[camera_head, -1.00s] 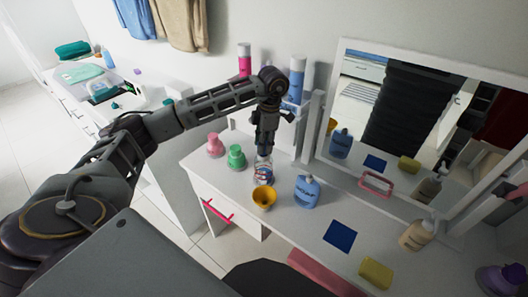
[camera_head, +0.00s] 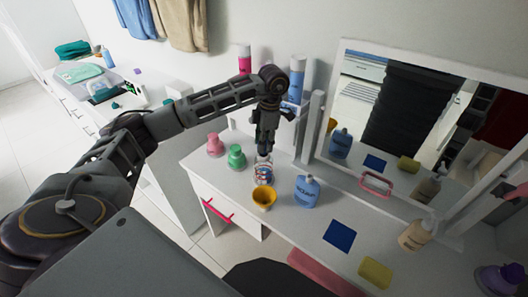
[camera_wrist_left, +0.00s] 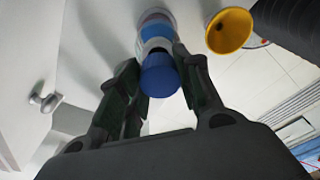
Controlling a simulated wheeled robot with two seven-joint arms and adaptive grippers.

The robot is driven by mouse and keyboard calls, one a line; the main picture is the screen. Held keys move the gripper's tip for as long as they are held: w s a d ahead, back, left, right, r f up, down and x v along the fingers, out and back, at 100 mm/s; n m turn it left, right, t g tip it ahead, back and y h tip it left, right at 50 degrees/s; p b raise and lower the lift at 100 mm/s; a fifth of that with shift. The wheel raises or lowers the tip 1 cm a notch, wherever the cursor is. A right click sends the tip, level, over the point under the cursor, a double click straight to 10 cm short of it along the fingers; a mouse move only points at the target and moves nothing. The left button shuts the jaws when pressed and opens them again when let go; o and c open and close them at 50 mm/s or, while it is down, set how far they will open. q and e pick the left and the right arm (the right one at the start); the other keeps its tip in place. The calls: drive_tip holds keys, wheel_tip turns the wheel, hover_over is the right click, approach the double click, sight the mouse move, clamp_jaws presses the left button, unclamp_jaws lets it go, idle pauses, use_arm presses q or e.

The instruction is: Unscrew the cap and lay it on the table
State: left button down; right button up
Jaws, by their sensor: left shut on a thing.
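A small clear bottle (camera_head: 264,176) with a coloured label stands upright on the white table (camera_head: 285,222). Its blue cap (camera_wrist_left: 160,76) shows between the fingers in the left wrist view, with the bottle (camera_wrist_left: 155,25) beyond it. My left gripper (camera_head: 264,146) points down over the bottle from above and is shut on the cap. The cap appears in line with the bottle's neck; I cannot tell how loose it is. In the head view the fingers hide the cap. My right gripper is not in view.
A yellow funnel (camera_head: 264,197) stands close in front of the bottle. A blue pump bottle (camera_head: 306,191) is to the right, and pink (camera_head: 215,145) and green (camera_head: 236,157) bottles are to the left. A blue square (camera_head: 340,235) and yellow sponge (camera_head: 375,272) lie nearer. A mirror (camera_head: 400,120) stands behind.

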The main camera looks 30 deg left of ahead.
use_arm(q)
drive_tip(key=shift+r+p, duration=0.35)
drive_tip(key=shift+r, duration=0.2)
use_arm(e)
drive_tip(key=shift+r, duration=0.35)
use_arm(q)
drive_tip(key=shift+r+p, duration=1.1)
drive_tip(key=shift+r, duration=0.7)
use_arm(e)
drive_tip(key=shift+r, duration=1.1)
